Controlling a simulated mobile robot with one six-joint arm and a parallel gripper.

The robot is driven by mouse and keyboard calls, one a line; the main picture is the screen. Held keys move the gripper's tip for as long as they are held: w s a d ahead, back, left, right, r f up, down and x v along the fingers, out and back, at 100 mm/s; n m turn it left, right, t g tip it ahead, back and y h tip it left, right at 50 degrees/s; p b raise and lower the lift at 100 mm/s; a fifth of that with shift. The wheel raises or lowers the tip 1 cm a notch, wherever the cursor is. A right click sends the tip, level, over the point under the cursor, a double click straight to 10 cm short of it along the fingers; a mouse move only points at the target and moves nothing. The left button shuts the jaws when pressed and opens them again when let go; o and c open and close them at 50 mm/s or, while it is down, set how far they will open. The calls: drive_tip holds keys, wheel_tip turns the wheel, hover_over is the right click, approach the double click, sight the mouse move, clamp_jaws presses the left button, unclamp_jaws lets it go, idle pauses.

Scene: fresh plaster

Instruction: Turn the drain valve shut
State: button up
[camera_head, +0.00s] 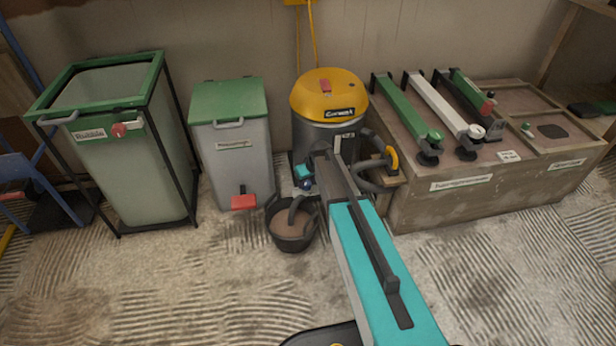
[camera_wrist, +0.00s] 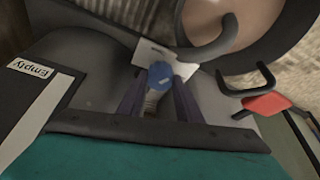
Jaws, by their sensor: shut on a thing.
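The drain valve shows as a blue handle (camera_wrist: 160,73) on a pale stem, low on the grey body of the yellow-topped vacuum (camera_head: 325,95). A white tag lies just behind the handle in the wrist view. My gripper (camera_wrist: 158,82) has one dark finger on each side of the handle and is shut on it. In the head view my gripper (camera_head: 306,183) is at the vacuum's lower left, and my arm hides much of the vacuum's front. The valve's markings are too small to read.
A black bucket (camera_head: 283,242) of brownish liquid stands below the valve, with a hose in it. A grey bin with a green lid (camera_head: 229,102) and red pedal stands left. A green-framed bin (camera_head: 148,170) is farther left; a wooden bench (camera_head: 420,208) is right. Foreground floor is clear.

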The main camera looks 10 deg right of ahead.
drive_tip(key=m+h+p, duration=0.1)
drive_tip(key=m+p, duration=0.1)
drive_tip(key=m, duration=0.1)
drive_tip(key=m+h+p, duration=0.1)
drive_tip(key=m+p, duration=0.2)
drive_tip(key=shift+a+r+p, duration=0.1)
drive_tip(key=shift+a+p, duration=0.1)
drive_tip(key=shift+p, duration=0.15)
drive_tip(key=m+h+p, duration=0.1)
drive_tip(key=m, duration=0.2)
drive_tip(key=shift+w+a+m+h+p, duration=0.1)
drive_tip(key=shift+a+m+h+p, duration=0.05)
drive_tip(key=shift+m+h+p, duration=0.2)
drive_tip(key=shift+m+g+h, duration=0.35)
drive_tip(key=shift+m+g, duration=0.25)
drive_tip(key=shift+m, duration=0.75)
drive_tip(key=o, duration=1)
drive_tip(key=shift+o, duration=0.2)
drive_tip(key=p+v, duration=0.3)
drive_tip(key=v, duration=1)
drive_tip(key=shift+a+r+p, duration=0.2)
drive_tip(key=shift+a+p, duration=0.1)
drive_tip(key=shift+p, duration=0.1)
